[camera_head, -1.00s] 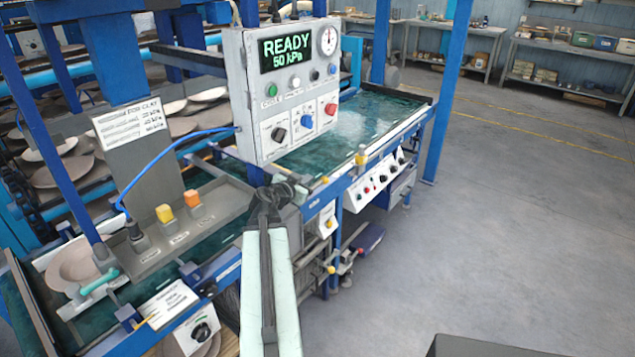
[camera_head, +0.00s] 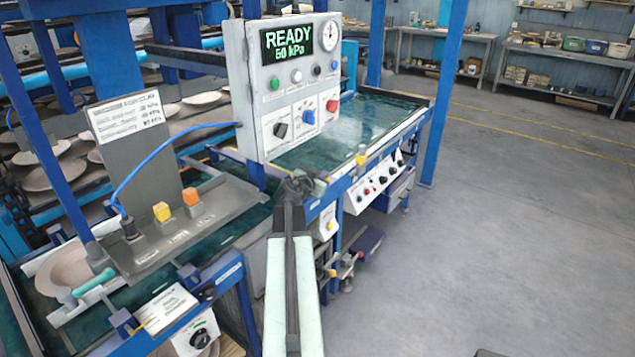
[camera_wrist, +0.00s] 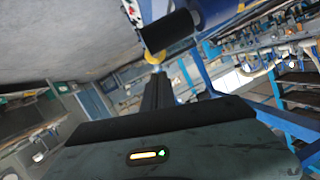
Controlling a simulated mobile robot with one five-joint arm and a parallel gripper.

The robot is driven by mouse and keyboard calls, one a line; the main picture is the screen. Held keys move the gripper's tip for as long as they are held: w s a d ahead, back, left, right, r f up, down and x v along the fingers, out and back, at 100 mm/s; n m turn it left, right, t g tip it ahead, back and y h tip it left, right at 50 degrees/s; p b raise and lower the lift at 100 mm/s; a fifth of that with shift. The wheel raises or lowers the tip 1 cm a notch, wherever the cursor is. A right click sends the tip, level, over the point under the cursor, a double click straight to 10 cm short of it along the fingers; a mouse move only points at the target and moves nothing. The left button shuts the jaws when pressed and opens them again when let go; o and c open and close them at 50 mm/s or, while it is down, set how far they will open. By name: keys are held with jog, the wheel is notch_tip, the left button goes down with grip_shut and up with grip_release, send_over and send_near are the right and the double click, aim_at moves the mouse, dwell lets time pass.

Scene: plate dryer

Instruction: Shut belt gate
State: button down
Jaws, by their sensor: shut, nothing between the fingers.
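No part in view is clearly marked as the belt gate, so I cannot tell which one it is or how it stands. The green belt (camera_head: 345,130) runs through the blue-framed machine. At its lower left, a teal handle (camera_head: 94,283) sits on a pale bar beside a round plate (camera_head: 66,268). My gripper (camera_head: 297,188) is shut and empty, in front of the machine's near rail below the control box. In the wrist view my gripper (camera_wrist: 156,76) points at a yellow round part (camera_wrist: 157,53) beside a dark cylinder (camera_wrist: 170,31); contact cannot be told.
The control box (camera_head: 292,85) reads READY 50 kPa and stands above my gripper. Yellow and orange blocks (camera_head: 191,198) sit on a grey panel to the left. A lower control panel (camera_head: 375,187) hangs at the machine's side. The floor (camera_head: 500,230) to the right is clear.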

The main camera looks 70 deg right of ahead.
jog(key=shift+w+d+f+b, duration=0.15)
jog(key=shift+d+f, duration=0.05)
jog(key=shift+f, duration=0.2)
jog(key=shift+w+d+f+b, duration=0.15)
jog(key=shift+f, duration=0.2)
